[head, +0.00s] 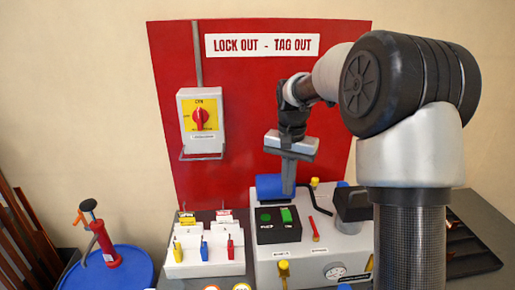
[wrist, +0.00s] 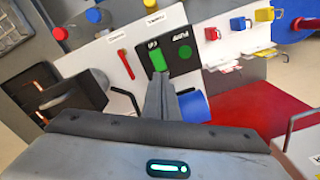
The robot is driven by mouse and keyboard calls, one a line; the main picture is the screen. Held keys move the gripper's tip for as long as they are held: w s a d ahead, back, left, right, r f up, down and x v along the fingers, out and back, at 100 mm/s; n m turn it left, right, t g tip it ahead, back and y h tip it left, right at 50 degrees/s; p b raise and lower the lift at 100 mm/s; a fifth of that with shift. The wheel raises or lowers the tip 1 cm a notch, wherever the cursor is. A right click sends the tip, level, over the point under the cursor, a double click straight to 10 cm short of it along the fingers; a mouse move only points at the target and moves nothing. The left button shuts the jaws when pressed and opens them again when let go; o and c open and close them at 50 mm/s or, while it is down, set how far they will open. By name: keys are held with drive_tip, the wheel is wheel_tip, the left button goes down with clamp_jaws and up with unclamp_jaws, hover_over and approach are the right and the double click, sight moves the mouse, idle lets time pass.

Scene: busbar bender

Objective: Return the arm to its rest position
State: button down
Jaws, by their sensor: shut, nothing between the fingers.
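My gripper (head: 288,178) is shut and empty. In the head view it points down in front of the red board, just above the machine and beside the blue cylinder (head: 270,187). In the wrist view my gripper (wrist: 160,82) shows as grey fingers held together, with their tips by the black control box (wrist: 181,49) with green buttons. The same black control box (head: 278,226) stands below the gripper in the head view. I cannot tell whether the fingertips touch it. My arm reaches in from the right, bent at the elbow.
A red lock-out board (head: 240,120) carries a grey switch box (head: 201,120) with a red knob. A white padlock rack (head: 205,258) stands left of the white machine (head: 300,265). A blue drum (head: 130,272) with a red tool (head: 105,245) is at far left. The wall above is clear.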

drive_tip(key=s+r+n+t, duration=0.2)
drive_tip(key=s+r, duration=0.5)
drive_tip(key=r, duration=0.1)
drive_tip(key=s+r+n+t, duration=0.1)
drive_tip(key=s+n, duration=0.1)
drive_tip(key=s, duration=0.8)
drive_tip(key=s+r+n+t+p, duration=0.1)
drive_tip(key=s+n+t, duration=0.1)
drive_tip(key=s, duration=0.8)
drive_tip(key=shift+s+r+t, duration=0.3)
drive_tip(key=shift+s+r, duration=0.05)
drive_tip(key=shift+r, duration=0.05)
drive_tip(key=w+f+g+b, duration=0.1)
drive_tip(key=w+f, duration=0.1)
drive_tip(key=w, duration=0.9)
drive_tip(key=w+f+g+b, duration=0.1)
drive_tip(key=w+f, duration=0.1)
drive_tip(key=w, duration=0.8)
drive_tip(key=shift+w, duration=0.4)
